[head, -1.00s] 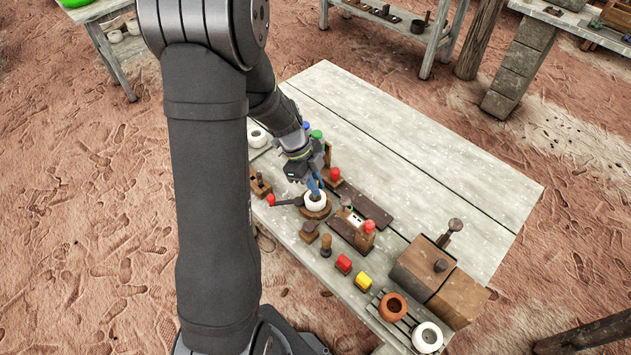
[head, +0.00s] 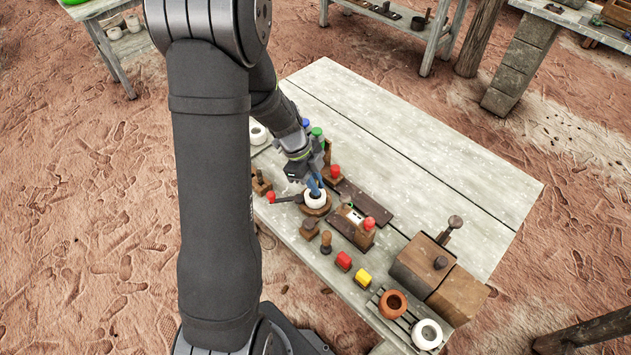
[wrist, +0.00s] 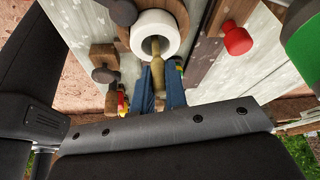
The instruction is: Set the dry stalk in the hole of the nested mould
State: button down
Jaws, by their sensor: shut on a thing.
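The white ring-shaped mould (head: 315,201) sits on a round wooden base near the table's front edge; it also shows in the wrist view (wrist: 171,30). My gripper (head: 315,187) is right above it, pointing down. In the wrist view my gripper's blue fingers (wrist: 160,88) are shut on the tan dry stalk (wrist: 157,72). The stalk's narrow far end overlaps the dark hole of the white mould in that view. I cannot tell how deep the tip sits. In the head view the stalk is hidden by the fingers and mould.
A red-knobbed lever (head: 283,199) lies left of the mould. A wooden block with a red knob (head: 369,223) stands to the right. The table's back right (head: 440,170) is clear.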

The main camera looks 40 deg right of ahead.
jog(key=shift+f, duration=0.8)
dwell(0.5)
jog(key=c, duration=0.9)
grip_release()
jog(key=shift+r, duration=3.5)
jog(key=shift+f, duration=3.5)
